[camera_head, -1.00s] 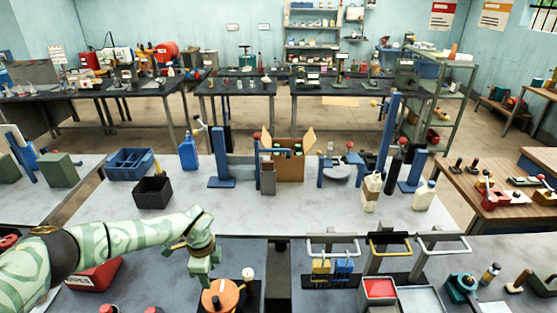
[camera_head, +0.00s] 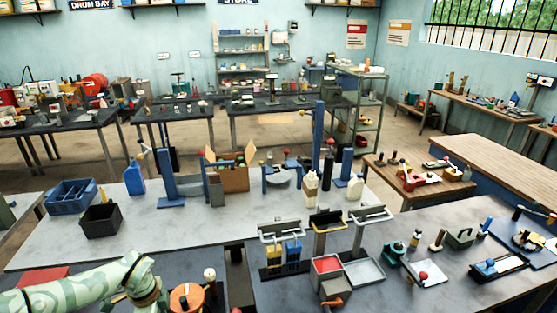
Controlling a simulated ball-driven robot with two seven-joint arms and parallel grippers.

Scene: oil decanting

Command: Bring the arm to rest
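My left arm (camera_head: 78,292) comes in at the bottom left, pale green with darker markings. My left gripper (camera_head: 150,303) hangs low over the front bench, left of an orange round-topped pot (camera_head: 186,297). Its fingertips are cut off or hard to make out at the bottom edge, so I cannot tell its opening or whether it holds anything. My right arm and gripper are not in view.
A red box (camera_head: 35,277) lies partly behind my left arm. A black bin (camera_head: 100,220), blue crate (camera_head: 72,196) and blue jug (camera_head: 134,178) stand on the grey bench. Red (camera_head: 327,264) and grey (camera_head: 364,272) trays sit at the front right. Bare bench top lies behind the arm.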

